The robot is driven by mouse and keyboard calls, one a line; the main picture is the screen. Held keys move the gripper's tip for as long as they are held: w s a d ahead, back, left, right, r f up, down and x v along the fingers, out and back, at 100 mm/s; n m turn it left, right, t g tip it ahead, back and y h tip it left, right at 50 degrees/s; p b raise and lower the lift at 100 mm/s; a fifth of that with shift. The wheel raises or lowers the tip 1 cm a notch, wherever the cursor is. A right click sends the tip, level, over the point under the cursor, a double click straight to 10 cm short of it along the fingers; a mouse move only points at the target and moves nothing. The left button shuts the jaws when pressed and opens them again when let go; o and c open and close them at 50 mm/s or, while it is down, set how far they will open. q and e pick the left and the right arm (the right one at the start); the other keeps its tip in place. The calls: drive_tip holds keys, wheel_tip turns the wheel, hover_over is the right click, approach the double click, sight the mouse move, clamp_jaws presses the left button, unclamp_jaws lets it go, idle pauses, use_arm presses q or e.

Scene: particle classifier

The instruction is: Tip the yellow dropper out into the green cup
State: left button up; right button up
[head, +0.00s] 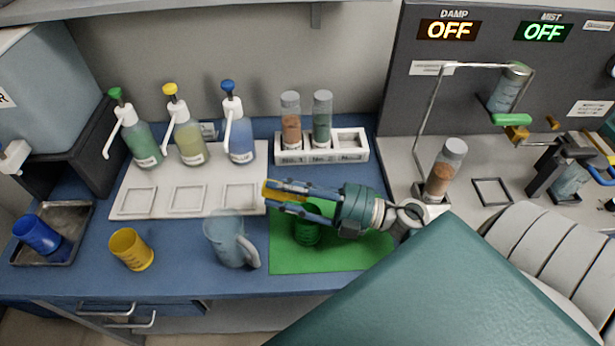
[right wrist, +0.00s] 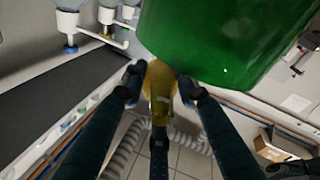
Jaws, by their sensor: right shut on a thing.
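My right gripper (head: 290,192) is shut on the yellow dropper (head: 271,190), whose end shows at the fingertips. In the right wrist view the dropper (right wrist: 159,82) sits between both fingertips. The green cup (head: 307,234) stands on the green mat (head: 300,262), just below the gripper in the head view, and the fingers partly hide it. In the right wrist view the green cup (right wrist: 218,40) looms large, close beside the dropper. I cannot tell whether the dropper touches the cup or whether anything comes out.
A clear jug (head: 226,238) stands left of the mat. A yellow cup (head: 131,250) and a blue cup (head: 38,234) are further left. A vial rack (head: 320,152) is at the back. A vial (head: 445,170) stands right.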

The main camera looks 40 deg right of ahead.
drive_tip(key=shift+s+d+r+t+y+b, duration=0.1)
drive_tip(key=shift+r+t+y+b, duration=0.45)
drive_tip(key=shift+b, duration=0.9)
idle(0.5)
drive_tip(key=shift+r, duration=0.25)
drive_tip(key=shift+t+y, duration=0.75)
drive_tip(key=shift+s+d+r+p, duration=0.1)
drive_tip(key=shift+r+p, duration=0.9)
drive_tip(key=shift+r, duration=0.9)
drive_tip(key=shift+s+d+r+p, duration=0.1)
drive_tip(key=shift+r+p, duration=0.85)
drive_tip(key=shift+r, duration=0.95)
drive_tip(key=shift+s+d+r+t+y+b, duration=0.1)
drive_tip(key=shift+r+t+y+b, duration=0.4)
drive_tip(key=shift+r+b, duration=0.35)
idle(0.4)
